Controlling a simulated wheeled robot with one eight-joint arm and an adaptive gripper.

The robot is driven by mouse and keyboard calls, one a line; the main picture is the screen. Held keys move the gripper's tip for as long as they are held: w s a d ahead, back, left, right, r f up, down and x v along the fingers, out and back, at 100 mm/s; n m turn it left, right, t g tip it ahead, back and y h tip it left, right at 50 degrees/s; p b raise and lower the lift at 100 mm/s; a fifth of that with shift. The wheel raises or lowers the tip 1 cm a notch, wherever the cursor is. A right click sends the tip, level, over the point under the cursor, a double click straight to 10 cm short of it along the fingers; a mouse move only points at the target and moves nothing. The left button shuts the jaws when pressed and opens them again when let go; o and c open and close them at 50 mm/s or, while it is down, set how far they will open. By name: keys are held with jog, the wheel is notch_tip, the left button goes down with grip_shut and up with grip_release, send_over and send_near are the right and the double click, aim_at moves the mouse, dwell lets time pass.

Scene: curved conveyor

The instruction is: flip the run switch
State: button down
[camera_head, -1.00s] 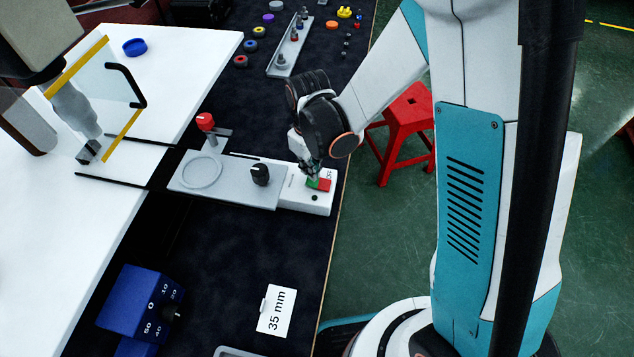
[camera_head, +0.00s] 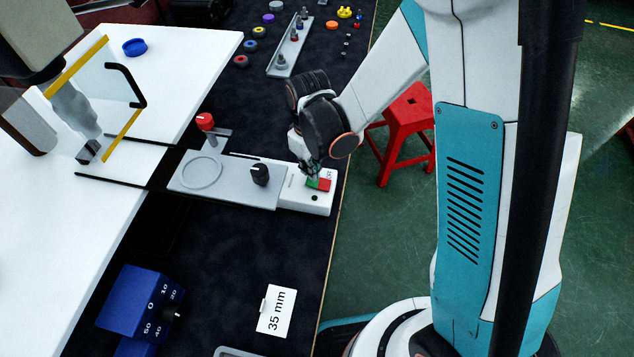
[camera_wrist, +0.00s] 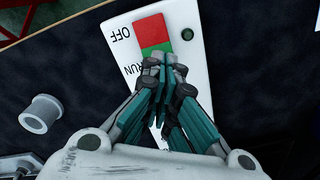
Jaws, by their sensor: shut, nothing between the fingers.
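The run switch is a rocker, red on one half and green on the other, on a white box (camera_head: 308,198). In the wrist view the rocker (camera_wrist: 151,31) has "OFF" printed beside its red half and "RUN" beside its green half. My gripper (camera_wrist: 165,58) is shut and empty, its fingertips over or against the green end. I cannot tell whether they touch it. The fingers hide part of the green half and the box below it. In the head view my gripper (camera_head: 312,174) is at the green side of the rocker (camera_head: 319,184).
A grey plate (camera_head: 230,190) with a black knob (camera_head: 260,174) and a red knob (camera_head: 205,121) adjoins the box. A dark round button or lamp (camera_wrist: 48,109) is not certain; a grey cylinder shows there. A red stool (camera_head: 405,125) stands beyond the table edge.

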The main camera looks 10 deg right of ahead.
jog(key=shift+f+b, duration=1.2)
jog(key=shift+f, duration=0.2)
dwell(0.6)
jog(key=shift+r, duration=0.1)
jog(key=shift+r+p, duration=2.3)
jog(key=shift+r, duration=1.15)
